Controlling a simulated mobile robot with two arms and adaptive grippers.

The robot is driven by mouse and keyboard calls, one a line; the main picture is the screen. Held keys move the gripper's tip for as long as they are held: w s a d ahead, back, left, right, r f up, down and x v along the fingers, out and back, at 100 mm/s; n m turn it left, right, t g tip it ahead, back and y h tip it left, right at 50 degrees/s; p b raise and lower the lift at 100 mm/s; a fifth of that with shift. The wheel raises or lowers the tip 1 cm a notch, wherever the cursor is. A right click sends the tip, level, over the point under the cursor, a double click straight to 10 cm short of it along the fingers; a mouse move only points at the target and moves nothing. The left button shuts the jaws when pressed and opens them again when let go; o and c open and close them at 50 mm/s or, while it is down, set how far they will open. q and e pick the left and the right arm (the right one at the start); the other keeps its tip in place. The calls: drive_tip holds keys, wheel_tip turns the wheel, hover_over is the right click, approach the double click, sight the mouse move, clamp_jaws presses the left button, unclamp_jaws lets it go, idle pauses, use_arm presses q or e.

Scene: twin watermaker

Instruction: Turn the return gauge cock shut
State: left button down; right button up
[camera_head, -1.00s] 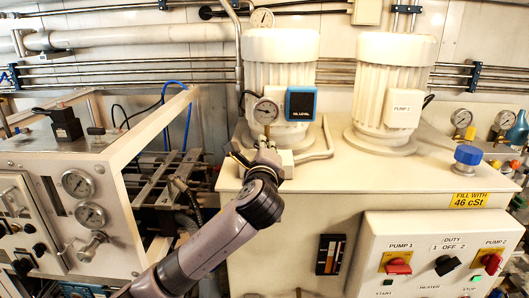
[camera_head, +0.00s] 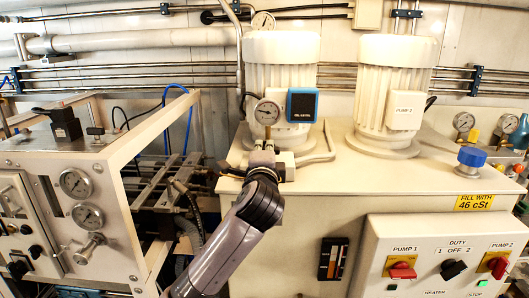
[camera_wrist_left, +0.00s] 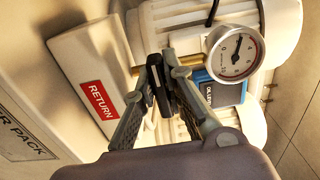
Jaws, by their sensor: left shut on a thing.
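The return gauge (camera_head: 267,112) stands on a block on the tank top, in front of the left pump motor; its dial also shows in the left wrist view (camera_wrist_left: 236,54). A red RETURN label (camera_wrist_left: 99,100) is on the pale block below it. My left gripper (camera_head: 262,150) is at the fitting under the gauge. In the left wrist view its fingers (camera_wrist_left: 172,78) are closed on the small dark handle of the return gauge cock (camera_wrist_left: 163,95). The fingers hide much of the handle, so its exact angle is hard to tell. My right gripper is out of view.
The left pump motor (camera_head: 281,75) and a blue-framed display (camera_head: 302,105) are close behind the gauge. A second motor (camera_head: 393,90) stands to the right. A metal-framed unit with gauges (camera_head: 75,183) is at left. A pump control panel (camera_head: 440,258) is at lower right.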

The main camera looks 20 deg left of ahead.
use_arm(q)
drive_tip(key=shift+f, duration=0.1)
drive_tip(key=c, duration=1.6)
unclamp_jaws()
drive_tip(key=shift+c, duration=0.2)
drive_tip(key=shift+s, duration=0.15)
drive_tip(key=v, duration=1.1)
drive_tip(key=shift+s, duration=0.35)
drive_tip(key=shift+d, duration=0.15)
